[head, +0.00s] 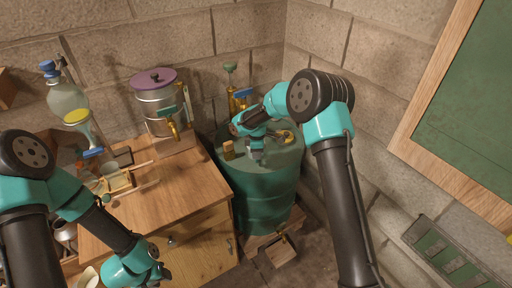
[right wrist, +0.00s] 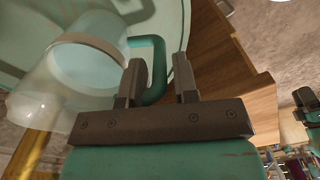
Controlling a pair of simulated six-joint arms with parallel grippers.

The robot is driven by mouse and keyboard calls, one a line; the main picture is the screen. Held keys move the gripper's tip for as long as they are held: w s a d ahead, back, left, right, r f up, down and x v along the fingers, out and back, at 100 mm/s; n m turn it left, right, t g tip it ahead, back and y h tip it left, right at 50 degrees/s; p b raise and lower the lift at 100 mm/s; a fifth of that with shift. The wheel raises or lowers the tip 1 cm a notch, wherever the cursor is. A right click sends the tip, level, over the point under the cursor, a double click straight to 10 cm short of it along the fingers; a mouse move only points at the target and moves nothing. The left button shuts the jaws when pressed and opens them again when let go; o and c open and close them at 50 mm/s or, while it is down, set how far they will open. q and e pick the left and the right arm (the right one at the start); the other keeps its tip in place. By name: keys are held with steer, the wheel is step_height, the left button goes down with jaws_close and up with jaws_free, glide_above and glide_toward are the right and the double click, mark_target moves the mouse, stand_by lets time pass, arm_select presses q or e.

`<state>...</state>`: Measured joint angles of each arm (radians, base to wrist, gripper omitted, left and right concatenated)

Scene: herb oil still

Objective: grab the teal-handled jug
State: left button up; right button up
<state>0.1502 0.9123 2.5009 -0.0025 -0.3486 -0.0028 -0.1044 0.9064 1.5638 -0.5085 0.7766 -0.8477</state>
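The teal-handled jug (right wrist: 85,75) is a clear vessel with a curved teal handle (right wrist: 158,50), large in the right wrist view. My right gripper (right wrist: 158,80) has its two fingers apart, one on each side of the handle, with gaps visible; I see no firm grip. In the head view my right gripper (head: 241,123) is over the top of the teal drum (head: 260,195), and the arm hides much of what is there. My left gripper (head: 160,270) is low at the bottom edge, away from the jug; its finger opening is unclear.
A wooden cabinet (head: 180,195) stands left of the drum. On it are a steel pot with a purple lid (head: 153,78) and brass tap, and a glass flask with yellow liquid (head: 72,105) on a stand. Stone walls close in behind; a green board (head: 470,110) hangs right.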

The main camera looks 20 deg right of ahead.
steer(key=shift+c, duration=0.2)
jaws_close()
steer(key=shift+r, duration=0.25)
stand_by(0.4)
steer(key=shift+r, duration=1.5)
steer(key=shift+s+a+r, duration=0.1)
steer(key=shift+s, duration=0.15)
steer(key=s+a+r, duration=0.1)
steer(key=s+a, duration=0.3)
steer(key=s, duration=1)
steer(key=shift+s+a+r, duration=0.15)
steer(key=shift+s+r, duration=0.05)
steer(key=shift+s, duration=0.2)
